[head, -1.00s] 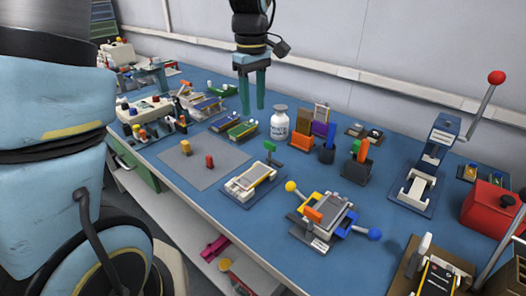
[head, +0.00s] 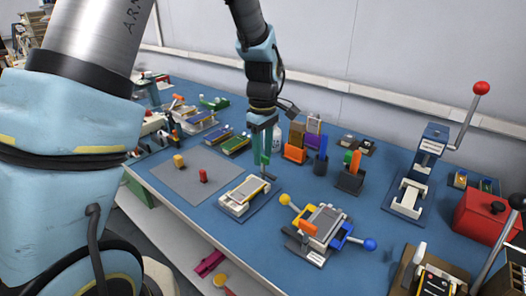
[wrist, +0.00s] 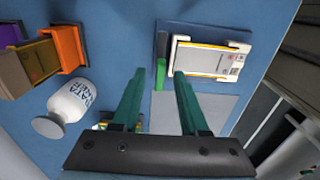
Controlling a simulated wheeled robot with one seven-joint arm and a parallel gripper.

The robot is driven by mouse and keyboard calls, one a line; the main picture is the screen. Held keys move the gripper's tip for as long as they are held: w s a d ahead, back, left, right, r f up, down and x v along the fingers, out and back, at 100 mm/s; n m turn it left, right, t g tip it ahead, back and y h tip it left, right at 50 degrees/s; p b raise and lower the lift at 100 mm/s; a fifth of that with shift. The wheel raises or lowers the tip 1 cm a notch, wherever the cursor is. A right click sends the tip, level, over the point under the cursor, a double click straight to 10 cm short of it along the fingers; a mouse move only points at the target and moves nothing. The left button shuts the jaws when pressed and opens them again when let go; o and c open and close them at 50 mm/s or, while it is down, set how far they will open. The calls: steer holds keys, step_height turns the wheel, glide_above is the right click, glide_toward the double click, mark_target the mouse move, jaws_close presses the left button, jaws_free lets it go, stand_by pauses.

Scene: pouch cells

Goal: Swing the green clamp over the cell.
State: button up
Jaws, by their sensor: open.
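The green clamp (wrist: 160,74) shows in the wrist view as a narrow bar beside the cell, not across it. The cell (wrist: 203,60) is a flat grey pouch with orange edges in a white holder (wrist: 243,47) on a dark blue plate. In the head view the cell (head: 242,192) lies in its holder left of the table's middle. My gripper (wrist: 160,72) is open, with the clamp in the gap between its two green fingers. In the head view my gripper (head: 262,145) is at the holder's far end and largely hides the clamp. Contact cannot be told.
A second fixture with yellow and blue knobs (head: 319,224) stands to the right. A white bottle (wrist: 72,103) and an orange block (wrist: 68,47) stand near my gripper. A grey mat (head: 178,181) with two small blocks lies left. A lever press (head: 411,194) stands farther right.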

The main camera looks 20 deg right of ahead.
steer(key=shift+f, duration=0.15)
steer(key=shift+c, duration=0.3)
jaws_close()
